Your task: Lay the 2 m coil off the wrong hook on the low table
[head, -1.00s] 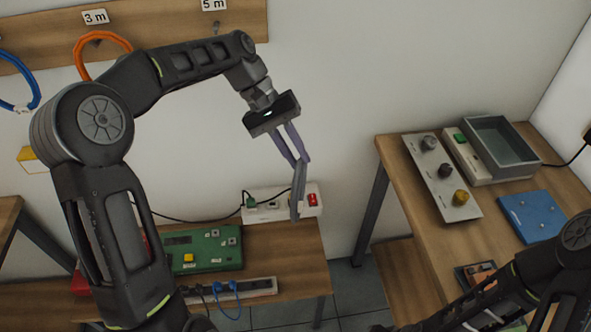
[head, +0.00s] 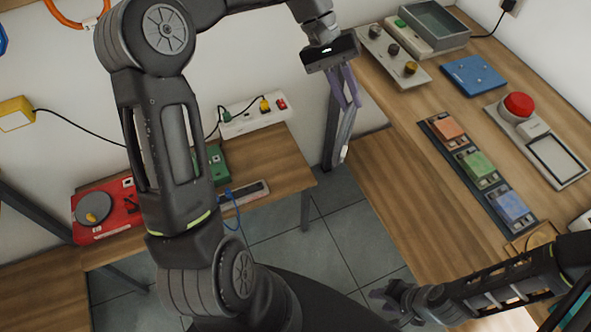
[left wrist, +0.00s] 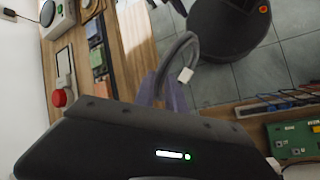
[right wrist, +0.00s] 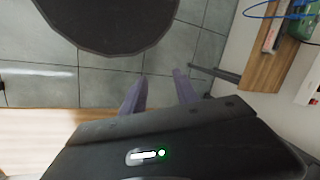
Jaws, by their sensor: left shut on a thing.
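My left gripper (head: 350,100) is shut on a grey coil (head: 338,128), which hangs down from the fingers seen edge-on. In the left wrist view the coil (left wrist: 188,42) is a grey loop with a small white tag at its lower end. No length is readable on the tag. A wooden table (head: 275,163) stands low against the wall, left of the held coil. My right gripper (head: 385,298) is low at the bottom, with its fingers apart and empty in the right wrist view (right wrist: 160,85). The hook labels are out of view now.
An orange coil (head: 70,20) hangs at the upper left. The low table carries a red device (head: 108,210), a green box and power strips. A wooden bench (head: 385,175) at right holds a tray, blue plate, coloured modules and a red button (head: 518,105). Its left part is bare.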

